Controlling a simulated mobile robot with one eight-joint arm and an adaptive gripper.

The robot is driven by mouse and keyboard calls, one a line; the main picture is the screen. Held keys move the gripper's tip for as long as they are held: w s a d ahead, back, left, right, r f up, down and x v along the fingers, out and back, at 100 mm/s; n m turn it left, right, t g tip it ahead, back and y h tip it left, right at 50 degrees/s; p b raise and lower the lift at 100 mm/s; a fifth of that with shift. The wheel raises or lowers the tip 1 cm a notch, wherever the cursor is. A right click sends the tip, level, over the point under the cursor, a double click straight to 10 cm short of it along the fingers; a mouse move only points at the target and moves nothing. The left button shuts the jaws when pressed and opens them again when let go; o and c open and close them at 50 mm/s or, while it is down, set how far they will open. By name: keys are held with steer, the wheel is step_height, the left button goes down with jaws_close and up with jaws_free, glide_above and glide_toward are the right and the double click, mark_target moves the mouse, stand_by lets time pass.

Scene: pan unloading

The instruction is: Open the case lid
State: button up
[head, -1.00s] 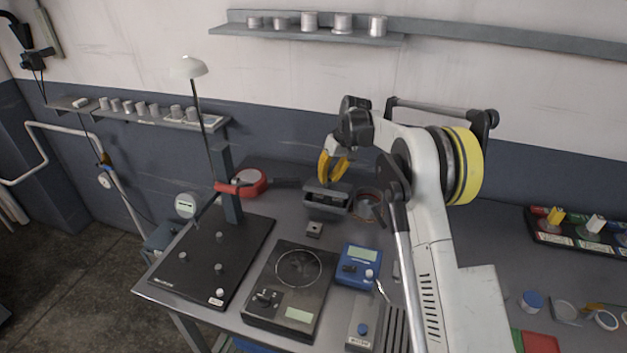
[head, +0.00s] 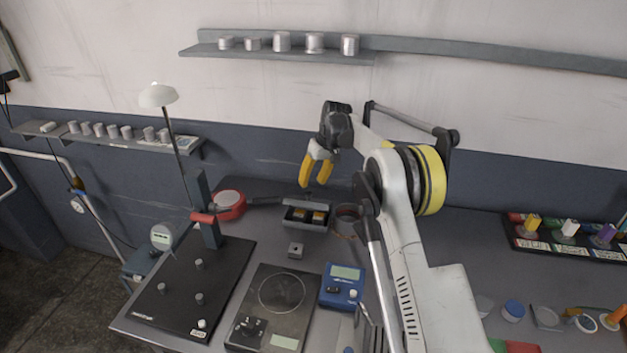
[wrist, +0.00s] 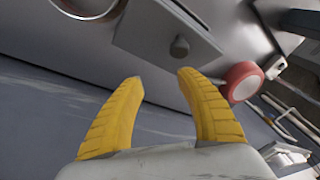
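The grey case (head: 307,227) sits on the bench beneath my gripper. Its top is open in the head view, and small orange-brown blocks (head: 318,216) show inside. The lid (wrist: 165,38), a grey panel with a round dark knob (wrist: 180,47), shows beyond my fingertips in the wrist view. It appears raised at the back of the case in the head view. My gripper (head: 312,186) has yellow fingers, which are spread apart and empty above the case. They also show in the wrist view (wrist: 160,78), apart from the knob.
A red round object (head: 229,204) lies left of the case, and a round container (head: 347,217) stands right of it. A small metal block (head: 296,250), a scale (head: 277,300) and a blue meter (head: 343,285) are in front. A black stand (head: 190,285) is at left.

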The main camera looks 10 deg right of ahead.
steer(key=shift+w+a+f, duration=0.1)
steer(key=shift+w, duration=0.05)
steer(key=w+v, duration=0.1)
steer(key=v, duration=0.6)
steer(key=shift+s+r, duration=0.25)
steer(key=shift+s, duration=0.2)
